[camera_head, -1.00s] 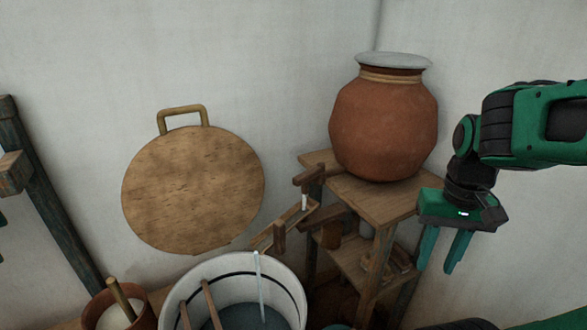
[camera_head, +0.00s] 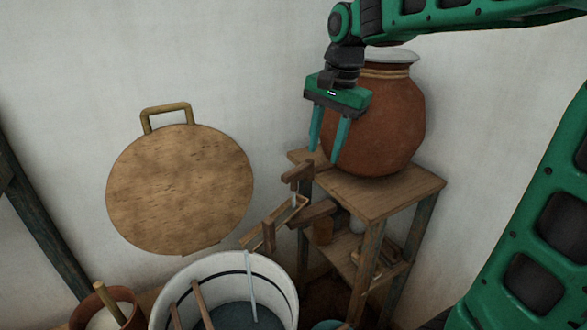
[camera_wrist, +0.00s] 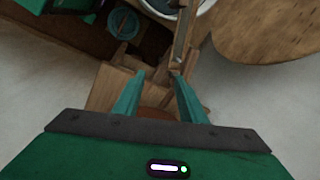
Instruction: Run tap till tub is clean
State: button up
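The white tub (camera_head: 168,292) with a dark band stands at the bottom of the head view, with dark bluish liquid (camera_head: 240,316) inside. A pale thin stream (camera_head: 251,285) runs down into it. A wooden tap-like piece with a crossbar (camera_head: 297,171) sits at the upper end of a sloping wooden trough (camera_head: 285,222) by the shelf. My gripper (camera_head: 324,157) is open and empty, fingers pointing down, just above and right of the crossbar. In the wrist view, the fingers (camera_wrist: 156,76) are apart; part of the tub rim (camera_wrist: 203,7) shows at the top.
A clay pot (camera_head: 395,125) with a pale lid stands on a wooden shelf stand (camera_head: 365,197), close behind my gripper. Jars sit on the lower shelf. A round wooden board (camera_head: 180,190) leans on the wall. Two sticks stand in the tub; a small pot (camera_head: 125,303) is left of it.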

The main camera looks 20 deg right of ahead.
jog(key=m, duration=0.1)
send_near(291, 172)
jog(key=r, duration=0.2)
jog(key=f, duration=0.3)
jog(key=w+f, duration=0.1)
jog(key=f, duration=0.6)
jog(key=shift+w+a+f, duration=0.15)
jog(key=shift+a+f, duration=0.05)
jog(key=shift+f, duration=0.15)
grip_shut()
